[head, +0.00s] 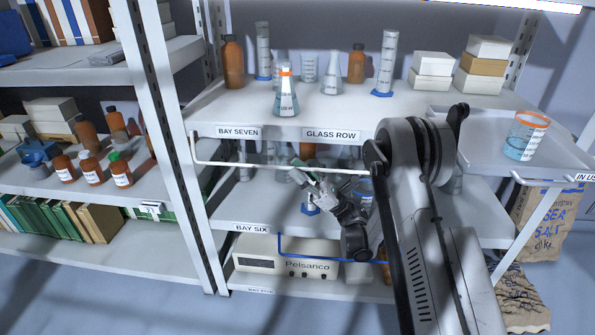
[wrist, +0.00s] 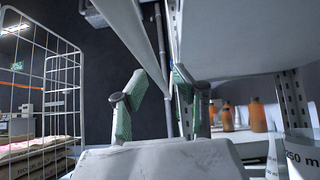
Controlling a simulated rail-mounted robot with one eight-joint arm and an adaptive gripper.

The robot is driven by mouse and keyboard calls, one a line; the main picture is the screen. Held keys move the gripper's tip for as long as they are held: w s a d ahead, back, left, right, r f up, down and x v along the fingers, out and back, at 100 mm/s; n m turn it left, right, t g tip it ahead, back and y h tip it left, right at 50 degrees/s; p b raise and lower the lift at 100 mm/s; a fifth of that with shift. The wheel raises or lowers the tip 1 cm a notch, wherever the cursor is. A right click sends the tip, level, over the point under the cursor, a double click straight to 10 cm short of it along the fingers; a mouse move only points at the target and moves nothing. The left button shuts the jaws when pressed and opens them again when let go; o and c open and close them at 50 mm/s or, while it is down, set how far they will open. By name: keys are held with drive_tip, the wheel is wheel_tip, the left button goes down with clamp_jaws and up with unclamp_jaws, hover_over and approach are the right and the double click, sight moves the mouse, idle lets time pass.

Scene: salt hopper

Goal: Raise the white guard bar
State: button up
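The white guard bar (head: 240,164) runs across the front of the shelf bay below the GLASS ROW label, with an upright arm at its left end. My arm hides its right part. My gripper (head: 303,176) has green finger pads and is at the bar, near its middle. In the wrist view, the pale bar (wrist: 138,38) slants down from the top towards the gap between my fingers (wrist: 152,100). The fingers are apart, with a gap between them. I cannot tell whether either finger touches the bar.
A flask with an orange band (head: 286,95) stands near the upper shelf's front edge. A beaker (head: 525,136) sits on the tray at right. A blue bar (head: 320,257) crosses the lower bay. Bottles (wrist: 258,116) and glassware stand behind the bar.

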drive_tip(key=shift+a+r, duration=0.2)
clamp_jaws()
